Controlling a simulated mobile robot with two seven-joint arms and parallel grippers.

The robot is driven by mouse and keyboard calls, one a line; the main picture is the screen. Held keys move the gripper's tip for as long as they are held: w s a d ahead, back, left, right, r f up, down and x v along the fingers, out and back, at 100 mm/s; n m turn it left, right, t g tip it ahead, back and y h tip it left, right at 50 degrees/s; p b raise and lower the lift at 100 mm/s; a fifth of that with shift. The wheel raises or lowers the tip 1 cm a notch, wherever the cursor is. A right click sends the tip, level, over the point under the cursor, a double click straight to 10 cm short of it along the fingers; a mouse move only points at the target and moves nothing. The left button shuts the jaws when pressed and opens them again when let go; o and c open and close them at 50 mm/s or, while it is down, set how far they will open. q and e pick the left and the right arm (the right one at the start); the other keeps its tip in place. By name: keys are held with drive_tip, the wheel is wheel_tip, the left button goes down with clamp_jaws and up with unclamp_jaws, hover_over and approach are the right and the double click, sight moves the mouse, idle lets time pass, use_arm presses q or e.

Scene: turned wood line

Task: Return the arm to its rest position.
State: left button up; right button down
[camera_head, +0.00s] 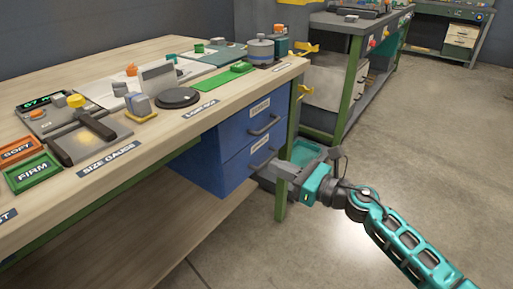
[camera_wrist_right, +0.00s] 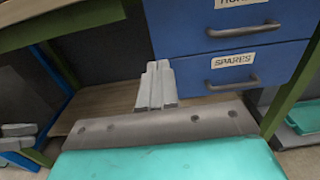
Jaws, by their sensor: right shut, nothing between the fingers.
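My right arm comes in from the lower right in the head view, with teal links. My right gripper (camera_head: 268,173) is shut and empty, in front of the lower part of the blue drawer unit (camera_head: 212,150). In the right wrist view its grey fingers (camera_wrist_right: 157,86) are together with nothing between them. The lower drawer, labelled SPARES (camera_wrist_right: 233,61), has a dark handle (camera_wrist_right: 233,83) to the right of the fingers, and the fingers look apart from it. Both drawers look closed. My left gripper is not in view.
The wooden workbench (camera_head: 185,120) fills the left, holding a size gauge, a green FIRM tray (camera_head: 32,172), an orange SOFT tray (camera_head: 18,150) and a black disc (camera_head: 178,97). A green bench leg (camera_head: 281,200) stands near my gripper. Open concrete floor (camera_head: 440,150) lies to the right.

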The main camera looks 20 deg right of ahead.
drive_tip(key=s+a+f+n+g+h, duration=0.15)
drive_tip(key=s+f+n+h, duration=0.35)
drive_tip(key=n, duration=0.6)
drive_tip(key=s+a+f+n, duration=0.2)
drive_tip(key=s+f+n, duration=0.2)
drive_tip(key=s+n, duration=0.55)
drive_tip(key=s+a+f+n+g+h, duration=0.1)
drive_tip(key=s+a+f+n+h, duration=0.2)
drive_tip(key=n, duration=0.9)
use_arm(q)
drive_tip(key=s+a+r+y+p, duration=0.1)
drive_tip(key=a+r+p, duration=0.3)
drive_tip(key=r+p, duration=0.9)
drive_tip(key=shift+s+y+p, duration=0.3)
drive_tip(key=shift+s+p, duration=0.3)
drive_tip(key=shift+p, duration=2.8)
use_arm(e)
drive_tip(key=s+d+r, duration=0.2)
drive_tip(key=r, duration=0.3)
drive_tip(key=s+d+r+m+h, duration=0.1)
drive_tip(key=s+d+r, duration=0.1)
drive_tip(key=r, duration=0.4)
drive_tip(key=shift+s+r+g, duration=0.2)
drive_tip(key=shift+s+g, duration=0.05)
drive_tip(key=shift+g, duration=0.2)
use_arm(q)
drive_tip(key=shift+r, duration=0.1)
use_arm(e)
drive_tip(key=shift+m, duration=0.25)
